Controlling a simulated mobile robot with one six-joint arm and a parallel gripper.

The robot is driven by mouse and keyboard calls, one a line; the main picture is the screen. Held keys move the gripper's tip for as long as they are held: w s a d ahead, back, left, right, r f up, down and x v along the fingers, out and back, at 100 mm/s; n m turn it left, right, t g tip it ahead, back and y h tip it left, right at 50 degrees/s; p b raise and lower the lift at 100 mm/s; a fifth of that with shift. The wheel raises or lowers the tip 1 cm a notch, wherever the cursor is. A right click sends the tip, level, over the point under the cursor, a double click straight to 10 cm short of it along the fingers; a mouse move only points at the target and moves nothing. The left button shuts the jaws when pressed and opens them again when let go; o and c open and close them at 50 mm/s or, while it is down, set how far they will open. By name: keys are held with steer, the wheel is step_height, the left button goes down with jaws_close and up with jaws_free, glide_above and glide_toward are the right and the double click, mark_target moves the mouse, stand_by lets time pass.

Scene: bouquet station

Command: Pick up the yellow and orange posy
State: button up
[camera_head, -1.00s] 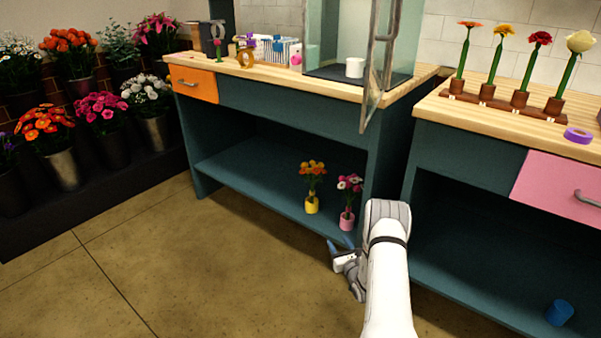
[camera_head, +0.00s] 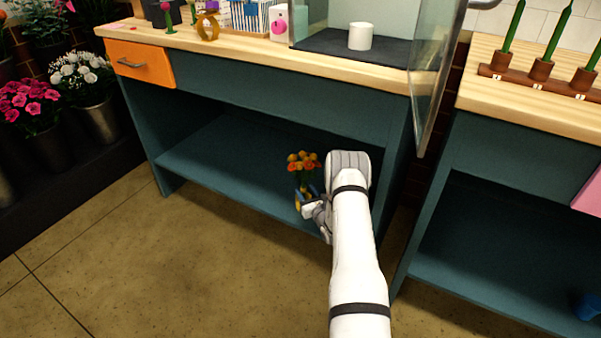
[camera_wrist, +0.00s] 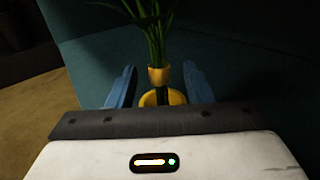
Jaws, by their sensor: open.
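The yellow and orange posy (camera_head: 303,163) stands on the lower shelf of the left bench, with orange and yellow blooms on top. In the wrist view its green stems (camera_wrist: 151,30) rise from a yellow collar (camera_wrist: 159,76) above a yellow base (camera_wrist: 163,98). My gripper (camera_head: 304,199) is at the posy, partly hiding its lower part in the head view. In the wrist view my gripper's blue fingers (camera_wrist: 160,86) are open, one on each side of the yellow part, with a gap on both sides. The blooms are out of the wrist view.
The left bench's lower shelf (camera_head: 215,160) is bare left of the posy. The bench top (camera_head: 260,55) overhangs it. A glass door (camera_head: 430,90) stands open at the right. The pink posy is hidden, likely behind my arm. A blue cup (camera_head: 588,306) is on the right bench's shelf.

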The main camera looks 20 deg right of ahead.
steer(key=w+b, duration=0.2)
steer(key=w, duration=0.3)
steer(key=shift+r, duration=0.1)
steer(key=shift+a, duration=0.1)
jaws_close()
